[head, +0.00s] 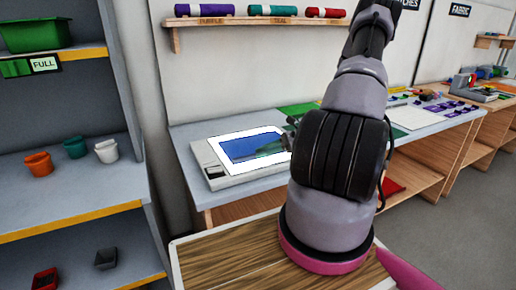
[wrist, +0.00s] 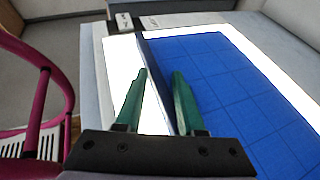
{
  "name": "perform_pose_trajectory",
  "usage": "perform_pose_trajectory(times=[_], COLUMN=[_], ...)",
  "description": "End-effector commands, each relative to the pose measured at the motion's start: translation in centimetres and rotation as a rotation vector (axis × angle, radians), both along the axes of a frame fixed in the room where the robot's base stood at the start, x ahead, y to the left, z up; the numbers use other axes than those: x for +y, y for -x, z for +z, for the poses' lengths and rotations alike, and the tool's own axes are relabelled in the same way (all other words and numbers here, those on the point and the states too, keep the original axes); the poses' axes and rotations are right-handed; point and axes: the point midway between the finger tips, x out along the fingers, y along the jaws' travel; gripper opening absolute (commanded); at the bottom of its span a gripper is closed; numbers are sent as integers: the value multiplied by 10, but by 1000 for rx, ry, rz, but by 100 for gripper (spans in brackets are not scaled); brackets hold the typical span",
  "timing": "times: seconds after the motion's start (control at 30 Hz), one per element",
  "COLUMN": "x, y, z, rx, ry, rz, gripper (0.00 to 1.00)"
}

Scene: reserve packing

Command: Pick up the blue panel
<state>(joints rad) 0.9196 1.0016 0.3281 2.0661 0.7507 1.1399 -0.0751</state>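The blue panel (head: 248,146) lies on a bright white lit surface (head: 213,143) on the bench in the head view. It fills the right side of the wrist view (wrist: 225,85), with grid lines and a darker near edge. My gripper (wrist: 160,72) has two green fingers, standing apart. The panel's edge runs between the fingers, with visible gaps on both sides. The right finger overlaps the panel's face in the picture; whether it touches it I cannot tell. In the head view my arm hides most of the gripper and the panel's right end.
A grey frame (head: 198,152) surrounds the lit surface. Shelves with a green bin (head: 36,35) and small pots stand at left. A wall shelf (head: 250,20) holds coloured rolls. A wooden surface (head: 235,262) lies in front. More benches extend right.

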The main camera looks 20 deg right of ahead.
Motion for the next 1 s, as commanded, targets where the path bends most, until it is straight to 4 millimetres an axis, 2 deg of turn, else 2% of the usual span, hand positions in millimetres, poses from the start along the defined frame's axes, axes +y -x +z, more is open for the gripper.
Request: perform_pose_trajectory(times=[0.03, 0.07, 0.47, 0.63, 0.77, 1.0], x=[0, 0, 0, -1, -1, -1], y=[0, 0, 1, 0, 0, 0], z=[0, 0, -1, 7, 24, 72], rx=[0, 0, 3, 2, 0, -2], ry=[1, 1, 0, 2, 3, 4], rz=[0, 0, -1, 0, -1, 0], gripper=[8, 0, 0, 0, 0, 0])
